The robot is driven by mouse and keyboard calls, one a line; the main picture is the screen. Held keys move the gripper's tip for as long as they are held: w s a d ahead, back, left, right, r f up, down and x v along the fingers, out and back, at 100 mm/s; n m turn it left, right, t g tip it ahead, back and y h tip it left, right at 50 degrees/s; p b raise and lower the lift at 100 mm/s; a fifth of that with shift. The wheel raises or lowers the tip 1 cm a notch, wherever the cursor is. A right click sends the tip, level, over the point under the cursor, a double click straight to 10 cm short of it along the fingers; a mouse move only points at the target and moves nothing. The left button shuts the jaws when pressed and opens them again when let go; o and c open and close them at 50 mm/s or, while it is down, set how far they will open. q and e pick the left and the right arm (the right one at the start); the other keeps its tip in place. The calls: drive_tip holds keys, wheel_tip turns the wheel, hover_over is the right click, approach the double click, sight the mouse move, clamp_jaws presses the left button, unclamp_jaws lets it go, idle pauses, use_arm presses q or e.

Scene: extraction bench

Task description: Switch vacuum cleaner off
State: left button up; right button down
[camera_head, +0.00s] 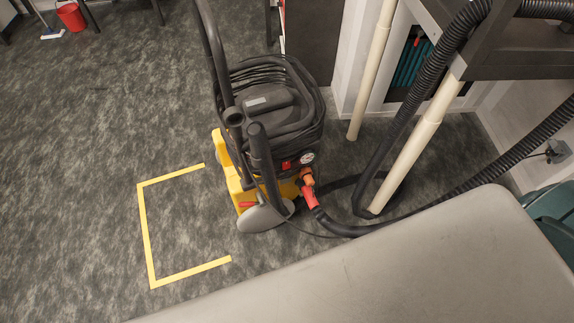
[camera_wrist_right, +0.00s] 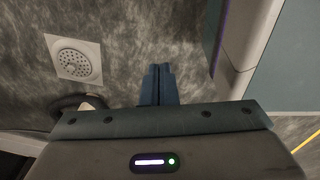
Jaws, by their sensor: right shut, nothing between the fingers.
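The vacuum cleaner (camera_head: 262,140) stands upright on the floor in the middle of the head view. It has a black upper body wrapped in cable and hose, and a yellow base (camera_head: 236,180). A small red switch (camera_head: 287,165) sits low on its front beside a round dial (camera_head: 307,157). An orange and red hose connector (camera_head: 308,190) sticks out below. Neither gripper shows in the head view. In the right wrist view my right gripper (camera_wrist_right: 158,72) is shut and empty, over the grey floor, with no vacuum cleaner in sight.
Yellow tape (camera_head: 147,235) marks the floor left of the vacuum. A grey surface (camera_head: 400,270) fills the lower right. Cream pipes (camera_head: 415,150) and black hoses (camera_head: 470,180) stand at the right. A red bucket (camera_head: 71,17) is far left. A floor drain (camera_wrist_right: 76,62) lies near my right gripper.

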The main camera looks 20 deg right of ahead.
drive_tip(key=shift+a, duration=0.55)
drive_tip(key=shift+d, duration=0.15)
drive_tip(key=shift+d, duration=0.6)
